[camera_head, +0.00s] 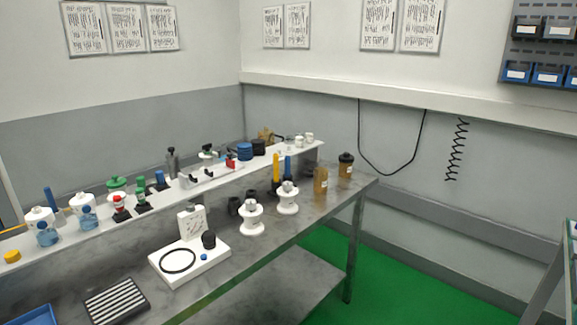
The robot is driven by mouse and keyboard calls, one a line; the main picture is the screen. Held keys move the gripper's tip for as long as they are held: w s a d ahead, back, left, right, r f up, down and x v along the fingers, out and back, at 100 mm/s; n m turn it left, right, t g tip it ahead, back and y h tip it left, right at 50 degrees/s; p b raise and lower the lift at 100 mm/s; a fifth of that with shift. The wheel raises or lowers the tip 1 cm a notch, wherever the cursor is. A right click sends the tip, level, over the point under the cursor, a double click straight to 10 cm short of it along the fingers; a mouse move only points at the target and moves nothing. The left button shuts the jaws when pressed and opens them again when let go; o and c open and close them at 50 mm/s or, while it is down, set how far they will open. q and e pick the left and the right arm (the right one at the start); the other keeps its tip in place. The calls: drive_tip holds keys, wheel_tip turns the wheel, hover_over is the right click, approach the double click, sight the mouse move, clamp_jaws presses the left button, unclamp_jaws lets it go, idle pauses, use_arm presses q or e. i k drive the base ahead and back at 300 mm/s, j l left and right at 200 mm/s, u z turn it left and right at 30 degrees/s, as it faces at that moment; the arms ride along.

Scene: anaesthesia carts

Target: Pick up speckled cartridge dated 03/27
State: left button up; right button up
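No cartridge can be picked out for certain as the speckled one, and no date is readable at this size. Two brownish containers stand upright at the right end of the grey bench: a plain-topped one (321,182) with a small pale label, and a black-capped one (346,166) behind it to the right. Two white-and-blue canisters stand at the left, a front one (45,229) and a rear one (83,211); their markings are too small to read. Neither of my grippers is in view.
The grey bench (285,236) carries two white spool-shaped parts (251,220), a white gauge stand (192,223), a striped black block (115,301) and a blue tray (32,316). A raised shelf (150,216) holds many small fittings. Green floor (400,285) lies open at right.

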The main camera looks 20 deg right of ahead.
sight(308, 135)
drive_tip(key=i+l+u, duration=0.1)
drive_tip(key=l, duration=0.25)
drive_tip(key=i+l+u, duration=0.1)
drive_tip(key=i+l, duration=0.35)
drive_tip(key=l, duration=0.3)
drive_tip(key=i+l+u, duration=0.15)
drive_tip(key=l, duration=0.25)
drive_tip(key=i+l+u, duration=0.1)
drive_tip(key=l, duration=0.3)
drive_tip(key=i+l+u, duration=0.1)
drive_tip(key=i+l, duration=0.15)
drive_tip(key=l, duration=0.15)
drive_tip(key=i+l, duration=0.1)
drive_tip(key=l, duration=0.35)
drive_tip(key=l+u, duration=0.15)
drive_tip(key=l, duration=0.6)
drive_tip(key=l+u, duration=0.1)
drive_tip(key=l, duration=0.7)
drive_tip(key=k+l+u, duration=0.15)
drive_tip(key=l, duration=0.6)
